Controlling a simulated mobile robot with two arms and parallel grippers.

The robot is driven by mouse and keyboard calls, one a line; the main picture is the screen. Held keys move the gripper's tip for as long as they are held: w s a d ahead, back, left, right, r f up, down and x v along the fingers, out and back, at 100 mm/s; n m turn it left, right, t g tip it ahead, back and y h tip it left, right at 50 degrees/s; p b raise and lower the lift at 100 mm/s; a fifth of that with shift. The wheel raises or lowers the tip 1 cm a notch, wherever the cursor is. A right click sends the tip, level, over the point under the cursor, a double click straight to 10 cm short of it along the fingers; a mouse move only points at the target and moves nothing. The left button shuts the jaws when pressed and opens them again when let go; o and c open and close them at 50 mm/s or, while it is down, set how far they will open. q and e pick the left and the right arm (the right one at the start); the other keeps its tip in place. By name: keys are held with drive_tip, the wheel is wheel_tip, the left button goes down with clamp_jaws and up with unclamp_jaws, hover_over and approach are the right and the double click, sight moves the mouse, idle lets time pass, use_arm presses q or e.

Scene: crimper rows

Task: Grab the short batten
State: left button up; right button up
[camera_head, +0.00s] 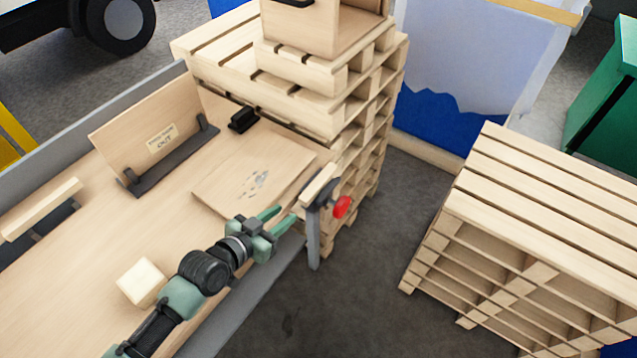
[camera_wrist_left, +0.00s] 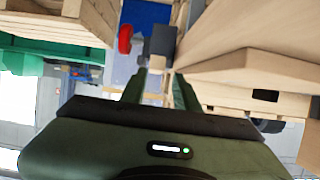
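A short pale wooden batten (camera_head: 319,184) sits at the table's front right corner, at the top of a grey upright clamp (camera_head: 313,235) with a red knob (camera_head: 342,207). My left gripper (camera_head: 277,217) is open and empty, just left of the batten and apart from it, over the table edge. In the left wrist view the two green fingers (camera_wrist_left: 160,88) stand apart, with the dark clamp (camera_wrist_left: 160,45) and red knob (camera_wrist_left: 125,39) beyond them. My right gripper is not in view.
A longer batten (camera_head: 42,209) lies on dark supports at the left. A pale block (camera_head: 141,282), a thin board (camera_head: 225,185) and an upright sign panel (camera_head: 150,125) are on the table. Stacked pallets (camera_head: 345,130) stand close behind the clamp; more pallets (camera_head: 540,210) stand right.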

sight(302, 202)
use_arm(q)
drive_tip(key=p+x, duration=0.1)
drive_tip(key=x, duration=0.6)
drive_tip(key=shift+d, duration=0.2)
clamp_jaws()
